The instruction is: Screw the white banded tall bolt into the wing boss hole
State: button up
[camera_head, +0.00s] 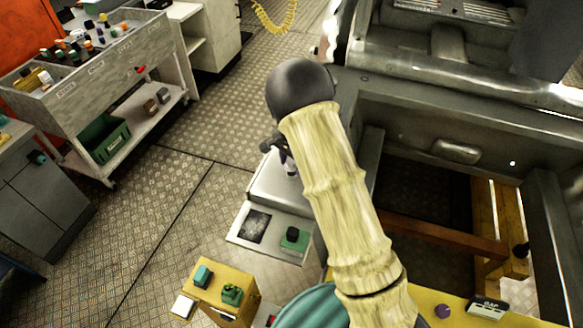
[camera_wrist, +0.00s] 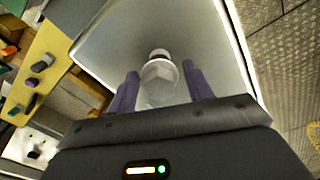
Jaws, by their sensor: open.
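In the wrist view, a white bolt (camera_wrist: 160,76) with a hexagonal head and a wider collar stands over a pale grey panel (camera_wrist: 115,40), probably the wing. My gripper (camera_wrist: 160,71) is open, with one purple finger on each side of the bolt head and a visible gap to each. The bolt's lower shank and any boss hole are hidden by its head. I cannot tell how deep it sits. In the head view, my gripper (camera_head: 274,145) is mostly hidden behind my arm, above a grey panel (camera_head: 268,190). The bolt cannot be made out clearly there.
A grey trolley (camera_head: 95,75) with bolts and a green bin (camera_head: 104,140) stands at the left. A yellow block (camera_head: 215,290) with small coloured parts is at the lower middle. The grey car body (camera_head: 420,125) fills the right. Open floor (camera_head: 170,190) lies between.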

jog(key=shift+n, duration=0.3)
jog(key=shift+n, duration=0.9)
jog(key=shift+n+b, duration=0.3)
jog(key=shift+n, duration=0.6)
jog(key=shift+n, duration=0.8)
jog(key=shift+n, duration=0.9)
